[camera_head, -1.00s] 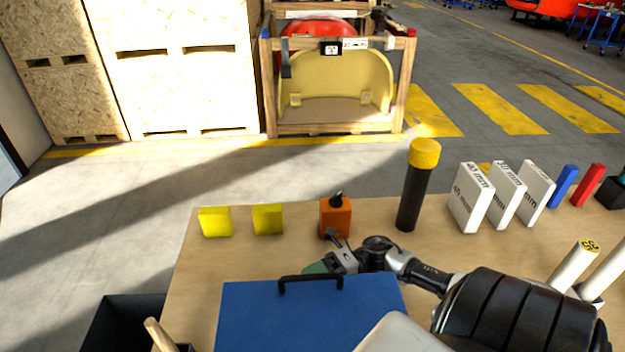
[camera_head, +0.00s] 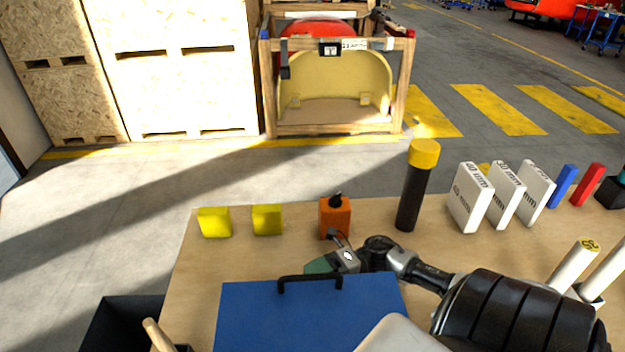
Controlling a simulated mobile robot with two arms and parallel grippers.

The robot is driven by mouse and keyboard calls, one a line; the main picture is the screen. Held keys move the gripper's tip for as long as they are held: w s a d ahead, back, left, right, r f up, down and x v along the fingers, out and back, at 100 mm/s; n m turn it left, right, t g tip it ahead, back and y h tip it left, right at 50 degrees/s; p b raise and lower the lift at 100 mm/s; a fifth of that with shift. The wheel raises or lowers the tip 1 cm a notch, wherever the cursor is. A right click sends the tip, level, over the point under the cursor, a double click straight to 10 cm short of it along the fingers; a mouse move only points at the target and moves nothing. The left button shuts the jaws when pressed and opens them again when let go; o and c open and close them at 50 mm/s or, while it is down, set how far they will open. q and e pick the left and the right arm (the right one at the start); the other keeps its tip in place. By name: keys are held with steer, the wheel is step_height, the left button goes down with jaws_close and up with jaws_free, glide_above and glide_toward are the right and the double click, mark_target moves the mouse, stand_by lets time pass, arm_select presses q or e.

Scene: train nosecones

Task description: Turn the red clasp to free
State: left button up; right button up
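An orange-red block (camera_head: 327,219) with a small black knob (camera_head: 336,199) on top stands upright on the table. I cannot tell whether it is the red clasp; no other clasp shows clearly. My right gripper (camera_head: 335,238) comes in from the right and is just in front of the block's lower front. Whether it touches the block is unclear. Its fingers are small and partly overlap the block, so their opening is hard to see. A dark green piece (camera_head: 318,266) shows beside the gripper, partly hidden. My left gripper is not in view.
A blue case (camera_head: 250,315) with a black handle lies in front. Two yellow blocks (camera_head: 215,222) stand left of the orange-red block. A black cylinder with a yellow cap (camera_head: 411,200) and several white plates (camera_head: 470,200) stand to the right on the wooden table (camera_head: 205,265).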

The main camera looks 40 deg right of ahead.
steer(key=b+v, duration=0.2)
steer(key=v, duration=0.7)
steer(key=shift+d+f+b, duration=0.1)
steer(key=shift+f+b, duration=0.05)
steer(key=shift+b, duration=0.15)
steer(key=shift+s+d, duration=0.15)
steer(key=shift+d, duration=0.35)
